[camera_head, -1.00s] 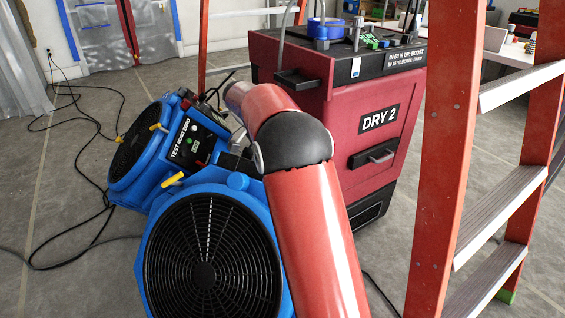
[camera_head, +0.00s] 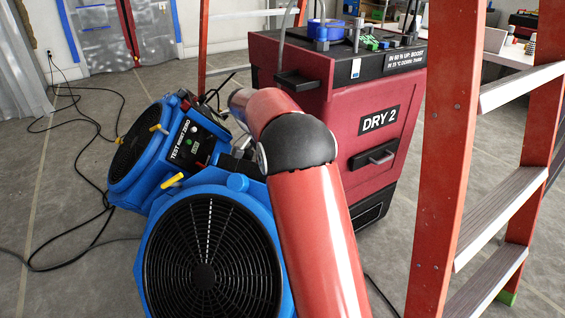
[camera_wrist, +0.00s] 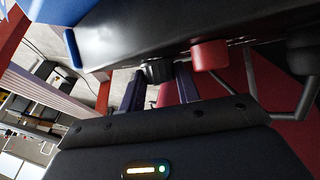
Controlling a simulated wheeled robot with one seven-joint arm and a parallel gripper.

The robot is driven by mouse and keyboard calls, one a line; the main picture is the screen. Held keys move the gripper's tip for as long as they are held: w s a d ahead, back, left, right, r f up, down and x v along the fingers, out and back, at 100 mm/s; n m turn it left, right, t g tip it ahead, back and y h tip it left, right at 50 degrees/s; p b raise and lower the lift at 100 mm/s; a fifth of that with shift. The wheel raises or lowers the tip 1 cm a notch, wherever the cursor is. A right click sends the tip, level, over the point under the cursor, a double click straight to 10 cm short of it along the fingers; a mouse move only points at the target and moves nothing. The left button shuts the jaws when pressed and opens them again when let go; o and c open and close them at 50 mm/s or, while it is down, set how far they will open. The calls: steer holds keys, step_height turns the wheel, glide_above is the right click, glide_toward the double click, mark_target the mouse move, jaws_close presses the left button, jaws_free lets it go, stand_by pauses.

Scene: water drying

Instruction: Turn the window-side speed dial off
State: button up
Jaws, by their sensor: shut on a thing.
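Two blue fans stand on the floor in the head view. The far fan (camera_head: 125,150) has a black panel marked TEST (camera_head: 190,145) with a lit green lamp. The near fan (camera_head: 205,262) faces the camera, and my arm hides much of its top. In the wrist view, a dark round dial (camera_wrist: 157,70) sticks out from the edge of a black panel (camera_wrist: 150,35). My gripper (camera_wrist: 158,88) has one finger on each side of this dial and is shut on it. A red knob (camera_wrist: 210,55) sits to its right, outside the fingers. Which fan this panel belongs to is unclear.
A dark red machine marked DRY 2 (camera_head: 340,110) stands right behind my arm. An orange ladder (camera_head: 455,150) rises at the right. Black cables (camera_head: 75,125) lie on the grey floor at the left, where there is free room.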

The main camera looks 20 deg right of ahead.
steer(key=shift+b, duration=0.35)
steer(key=shift+s+d+f+n+t+y+b, duration=0.1)
steer(key=shift+s+n+t+y+b, duration=0.1)
steer(key=shift+n+t+y+b, duration=0.55)
steer(key=n+t+b, duration=0.1)
steer(key=n+t+y+b, duration=0.2)
steer(key=shift+s+d+t+b, duration=0.2)
steer(key=shift+d+t+b, duration=0.05)
steer(key=shift+b, duration=0.15)
steer(key=n+t+y+b, duration=0.2)
steer(key=y+b, duration=0.1)
steer(key=n+t+y+b, duration=0.1)
steer(key=n+y, duration=0.1)
steer(key=shift+s+d+f+b, duration=0.15)
steer(key=shift+d+b, duration=0.2)
steer(key=n+y+b, duration=0.1)
steer(key=n+y, duration=0.1)
steer(key=y, duration=0.1)
steer(key=shift+d+n+t, duration=0.15)
steer(key=shift+n+t, duration=0.1)
steer(key=shift+t, duration=0.15)
steer(key=shift+n+y, duration=1.2)
steer(key=shift+y, duration=0.25)
steer(key=shift+f, duration=0.1)
